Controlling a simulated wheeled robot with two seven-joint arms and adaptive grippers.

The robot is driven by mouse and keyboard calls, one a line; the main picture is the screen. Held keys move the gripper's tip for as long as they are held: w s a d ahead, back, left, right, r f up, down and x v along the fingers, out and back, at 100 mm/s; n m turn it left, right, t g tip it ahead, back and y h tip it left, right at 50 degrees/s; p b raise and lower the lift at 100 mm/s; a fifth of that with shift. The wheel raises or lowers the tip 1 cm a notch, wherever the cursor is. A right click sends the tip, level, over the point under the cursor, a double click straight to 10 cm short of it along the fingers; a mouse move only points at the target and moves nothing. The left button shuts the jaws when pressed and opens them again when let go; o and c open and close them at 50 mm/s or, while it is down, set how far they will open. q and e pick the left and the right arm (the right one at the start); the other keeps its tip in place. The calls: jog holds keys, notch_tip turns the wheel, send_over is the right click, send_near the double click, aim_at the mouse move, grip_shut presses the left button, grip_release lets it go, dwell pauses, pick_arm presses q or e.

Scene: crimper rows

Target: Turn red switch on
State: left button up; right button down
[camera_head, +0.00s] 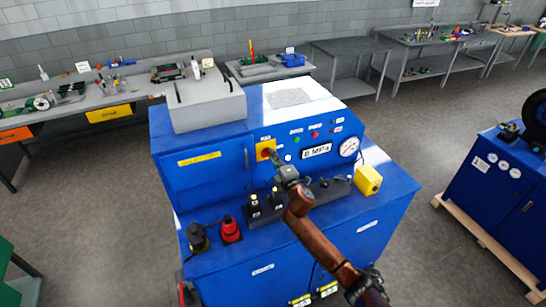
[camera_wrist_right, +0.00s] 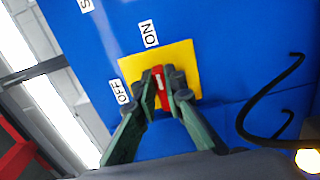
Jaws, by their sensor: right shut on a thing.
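The red switch (camera_wrist_right: 158,82) sits on a square yellow plate (camera_wrist_right: 187,58) on the blue machine's front. A white ON label (camera_wrist_right: 149,33) is above the plate and a white OFF label (camera_wrist_right: 121,92) is at its left in the right wrist view. My right gripper (camera_wrist_right: 163,90) is shut on the switch, one finger on each side. The white mark on the switch runs roughly towards ON; its exact angle is partly hidden. In the head view the yellow plate (camera_head: 262,146) shows behind my right gripper (camera_head: 275,157). My left gripper is not in view.
The blue machine (camera_head: 205,172) carries a pressure display (camera_head: 316,150), a gauge (camera_head: 348,147) and small buttons. On its lower shelf are a red knob (camera_head: 230,230), black levers and a yellow box (camera_head: 368,180). A black cable (camera_wrist_right: 272,95) hangs right of the plate.

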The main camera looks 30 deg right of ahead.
jog(key=c, duration=2)
grip_release()
jog(key=s, duration=1.2)
jog(key=shift+a, duration=0.3)
